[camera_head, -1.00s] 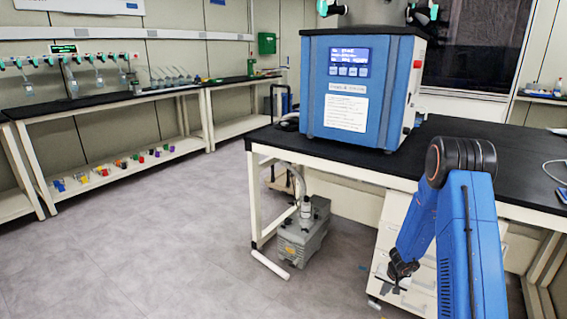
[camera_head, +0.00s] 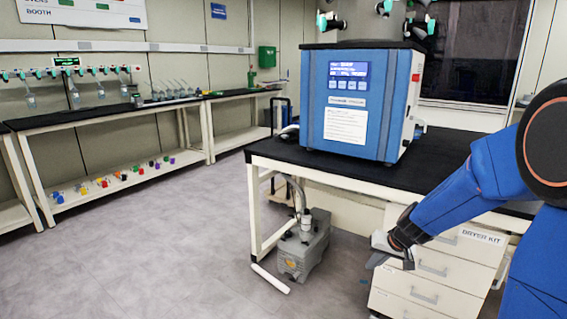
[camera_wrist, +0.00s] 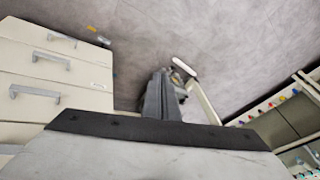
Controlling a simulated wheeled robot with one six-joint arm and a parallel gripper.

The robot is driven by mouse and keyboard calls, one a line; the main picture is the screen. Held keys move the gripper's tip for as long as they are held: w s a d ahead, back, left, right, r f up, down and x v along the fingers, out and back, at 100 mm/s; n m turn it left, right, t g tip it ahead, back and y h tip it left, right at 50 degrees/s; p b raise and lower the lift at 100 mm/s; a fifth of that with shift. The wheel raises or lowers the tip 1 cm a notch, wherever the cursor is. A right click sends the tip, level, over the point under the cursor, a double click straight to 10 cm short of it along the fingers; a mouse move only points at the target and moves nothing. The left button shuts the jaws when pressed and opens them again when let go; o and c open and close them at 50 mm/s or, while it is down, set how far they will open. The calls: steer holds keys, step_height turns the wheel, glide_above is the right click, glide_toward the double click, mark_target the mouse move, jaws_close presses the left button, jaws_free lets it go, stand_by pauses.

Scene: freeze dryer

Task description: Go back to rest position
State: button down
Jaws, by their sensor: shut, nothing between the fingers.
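My gripper (camera_head: 380,250) is shut and empty in the head view. It hangs beside the front of the dark-topped bench, at the height of the upper drawers of a white drawer cabinet. My blue arm reaches to it from the right edge. In the wrist view my gripper's fingers (camera_wrist: 160,92) are together, pointing away over the grey floor, with nothing held. The fingers look small and partly dark in the head view.
The blue freeze dryer (camera_head: 388,105) stands on the bench (camera_head: 265,150). A grey pump (camera_head: 303,252) sits on the floor below. The drawer cabinet (camera_head: 425,290) is close to my gripper; it also shows in the wrist view (camera_wrist: 85,72). The floor at left is clear.

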steer(key=s+a+r+n, duration=0.1)
steer(key=s+r, duration=0.3)
steer(key=s, duration=0.4)
steer(key=s+a+r+h, duration=0.1)
steer(key=s+r, duration=0.4)
steer(key=s, duration=0.3)
steer(key=s+a+r+n, duration=0.1)
steer(key=s+r, duration=0.3)
steer(key=s, duration=0.3)
steer(key=s+d+r+h, duration=0.1)
steer(key=s+d, duration=0.1)
steer(key=s, duration=0.9)
steer(key=shift+s+d+h, duration=0.15)
steer(key=shift+d+h, duration=0.15)
steer(key=shift+h, duration=0.1)
steer(key=shift+r, duration=0.1)
